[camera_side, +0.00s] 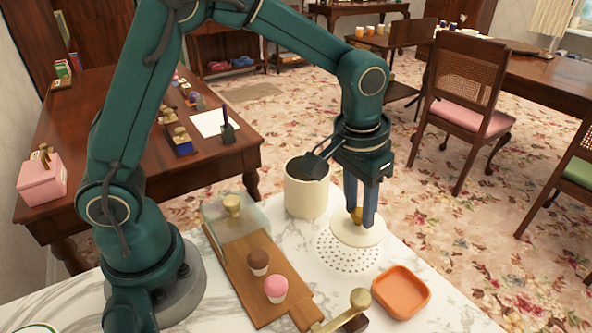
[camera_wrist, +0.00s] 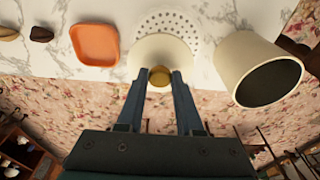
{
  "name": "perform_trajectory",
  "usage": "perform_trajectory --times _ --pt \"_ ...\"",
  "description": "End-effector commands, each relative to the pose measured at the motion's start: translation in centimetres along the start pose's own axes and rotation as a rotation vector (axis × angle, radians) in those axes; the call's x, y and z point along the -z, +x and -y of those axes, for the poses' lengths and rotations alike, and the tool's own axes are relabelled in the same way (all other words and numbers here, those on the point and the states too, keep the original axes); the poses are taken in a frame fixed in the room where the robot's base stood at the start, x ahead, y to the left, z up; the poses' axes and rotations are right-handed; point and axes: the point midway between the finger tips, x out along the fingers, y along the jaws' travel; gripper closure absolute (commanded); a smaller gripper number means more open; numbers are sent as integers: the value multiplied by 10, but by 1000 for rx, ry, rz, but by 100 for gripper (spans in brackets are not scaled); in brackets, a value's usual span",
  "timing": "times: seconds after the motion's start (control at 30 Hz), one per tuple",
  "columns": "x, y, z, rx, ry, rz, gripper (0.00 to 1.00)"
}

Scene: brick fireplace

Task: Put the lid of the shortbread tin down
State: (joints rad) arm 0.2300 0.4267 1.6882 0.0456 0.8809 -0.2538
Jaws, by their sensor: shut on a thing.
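The shortbread tin's lid (camera_side: 358,234) is a round cream disc with a brass knob (camera_wrist: 159,76). My gripper (camera_side: 359,214) points down and is shut on the knob, with one finger on each side. The lid looks level and overlaps a round white mat with holes (camera_side: 345,264); I cannot tell whether it touches the mat. The cream, round tin (camera_side: 307,192) stands just left of the lid, apart from it. In the wrist view the tin (camera_wrist: 234,65) is open with a dark inside, and the lid (camera_wrist: 155,50) hides part of the mat (camera_wrist: 168,19).
An orange square dish (camera_side: 401,292) sits right of the mat, near the counter's edge. A wooden board (camera_side: 240,262) with pink and brown cupcakes lies to the left. A clear cover with a brass knob (camera_side: 232,204) is behind it. A brass-handled object (camera_side: 345,310) is in front.

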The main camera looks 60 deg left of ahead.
Motion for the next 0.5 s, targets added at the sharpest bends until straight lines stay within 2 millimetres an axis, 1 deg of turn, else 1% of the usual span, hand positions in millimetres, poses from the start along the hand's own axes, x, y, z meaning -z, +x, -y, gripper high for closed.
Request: perform_trajectory --times 0.03,0.17,0.3,0.4,0.5 --pt "-2 7 0 1 -1 4 100" --pt "-3 18 0 1 -1 2 100" --pt "-6 38 1 1 -2 5 100" --pt "-8 49 0 1 -2 3 100" --pt "-8 52 0 0 -2 -1 100"
